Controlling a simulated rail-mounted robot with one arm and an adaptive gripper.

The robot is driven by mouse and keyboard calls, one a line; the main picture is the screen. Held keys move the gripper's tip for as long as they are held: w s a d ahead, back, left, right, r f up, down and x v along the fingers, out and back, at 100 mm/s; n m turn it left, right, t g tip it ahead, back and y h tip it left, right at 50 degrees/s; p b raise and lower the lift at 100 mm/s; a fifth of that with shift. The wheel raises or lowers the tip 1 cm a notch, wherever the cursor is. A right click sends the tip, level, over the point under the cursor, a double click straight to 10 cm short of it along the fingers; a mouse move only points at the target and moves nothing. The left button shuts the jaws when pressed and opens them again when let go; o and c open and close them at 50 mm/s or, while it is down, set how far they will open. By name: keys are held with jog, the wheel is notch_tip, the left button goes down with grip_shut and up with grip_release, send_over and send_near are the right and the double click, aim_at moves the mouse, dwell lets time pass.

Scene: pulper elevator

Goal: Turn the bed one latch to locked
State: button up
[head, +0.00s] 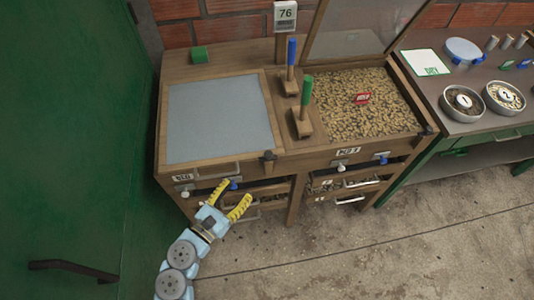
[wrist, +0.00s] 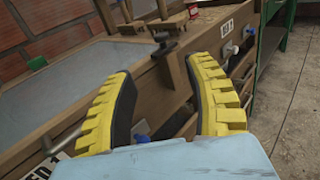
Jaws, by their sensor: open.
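The left bed (head: 220,118) is a wooden frame with a flat grey top; it also shows at the left of the wrist view (wrist: 70,85). A label (head: 183,177) is on its front left; I cannot read it surely. A dark turn-piece (head: 268,156), perhaps the latch, is at its front right corner; it also shows upright in the wrist view (wrist: 166,45). Its lock state is unclear. My gripper (head: 236,192) is open and empty in front of the bed, below and left of that piece. A blue knob (head: 233,184) is close to its yellow fingers.
The right bed (head: 365,100) is full of tan pellets and has a raised lid. Blue (head: 291,52) and green (head: 306,90) levers stand between the beds. Drawers are below.

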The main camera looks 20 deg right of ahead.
aim_at(266, 157)
jog(key=x, duration=1.5)
jog(key=shift+d+p, duration=0.1)
jog(key=shift+p, duration=0.2)
jog(key=shift+s, duration=0.1)
grip_shut()
